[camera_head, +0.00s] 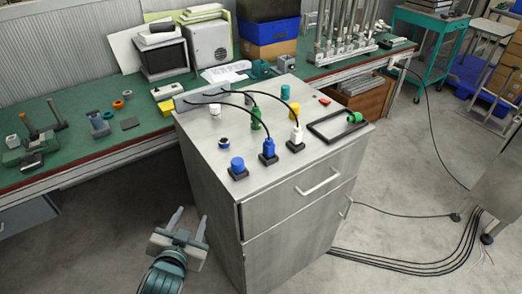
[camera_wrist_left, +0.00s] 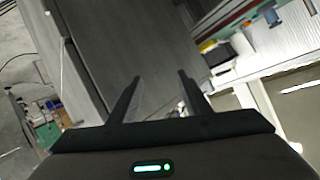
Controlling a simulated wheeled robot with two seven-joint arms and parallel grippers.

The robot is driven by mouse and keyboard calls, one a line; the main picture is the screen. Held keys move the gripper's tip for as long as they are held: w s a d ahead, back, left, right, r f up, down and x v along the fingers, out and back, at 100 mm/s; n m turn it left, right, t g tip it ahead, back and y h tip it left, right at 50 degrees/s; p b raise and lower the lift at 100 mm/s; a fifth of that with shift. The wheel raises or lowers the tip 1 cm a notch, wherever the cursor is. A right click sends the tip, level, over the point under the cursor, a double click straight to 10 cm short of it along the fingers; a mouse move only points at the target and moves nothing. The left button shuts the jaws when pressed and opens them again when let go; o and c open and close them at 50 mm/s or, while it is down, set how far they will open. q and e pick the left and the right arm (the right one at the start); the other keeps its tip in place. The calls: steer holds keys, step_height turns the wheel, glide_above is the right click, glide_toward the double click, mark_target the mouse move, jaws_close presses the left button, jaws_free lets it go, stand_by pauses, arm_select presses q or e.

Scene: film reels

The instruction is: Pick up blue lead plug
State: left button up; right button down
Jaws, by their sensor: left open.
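A blue lead plug (camera_head: 268,148) stands upright in a dark square base on the grey cabinet top (camera_head: 205,153), with a black cable running from it to the back left. A blue cap-like piece (camera_head: 237,164) without a visible cable sits just left of it, on its own dark base. My left gripper (camera_head: 190,217) is open and empty, low beside the cabinet's left side, away from the plug. Its fingers also show spread in the left wrist view (camera_wrist_left: 159,77), where I cannot make out the blue plug. My right gripper is not in view.
A white lead plug (camera_head: 296,135) and a green lead plug (camera_head: 255,118) stand close by with black cables. A black rectangular frame (camera_head: 318,132) lies to their right. A green workbench (camera_head: 75,137) with tools runs behind. Floor left of the cabinet is clear.

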arm_select(q)
steer(key=w+d+r+m+t+h, duration=0.2)
steer(key=w+d+r+m+t, duration=0.1)
steer(key=r, duration=0.5)
steer(key=w+d+r+m+t+h, duration=0.3)
steer(key=d+r, duration=0.1)
steer(key=r, duration=0.5)
steer(key=w+d+r+m+t+h, duration=0.2)
steer(key=w+d+r+t, duration=0.1)
steer(key=r, duration=0.5)
steer(key=s+d+r+m+g+h, duration=0.3)
steer(key=d+r+m+g+h, duration=0.55)
steer(key=m+h, duration=0.6)
steer(key=s+d+r+m+g, duration=0.1)
steer(key=s+d+m+g, duration=0.2)
steer(key=d+m+g, duration=0.5)
steer(key=s+d+r+m+g, duration=0.15)
steer(key=d+m+g, duration=0.25)
steer(key=m+g, duration=0.4)
steer(key=w+a+f+m+t+y, duration=0.1)
steer(key=w+a+f+m+y, duration=0.15)
steer(key=f+m+y, duration=0.45)
steer(key=w+a+n+t+y, duration=0.2)
steer(key=w+a+t+y, duration=0.1)
steer(key=w+a+y, duration=0.6)
steer(key=a+y, duration=0.1)
steer(key=a, duration=0.3)
steer(key=shift+w+a+f+n+t, duration=0.15)
steer(key=shift+w+f+n+t, duration=0.05)
steer(key=shift+w+n+t, duration=0.15)
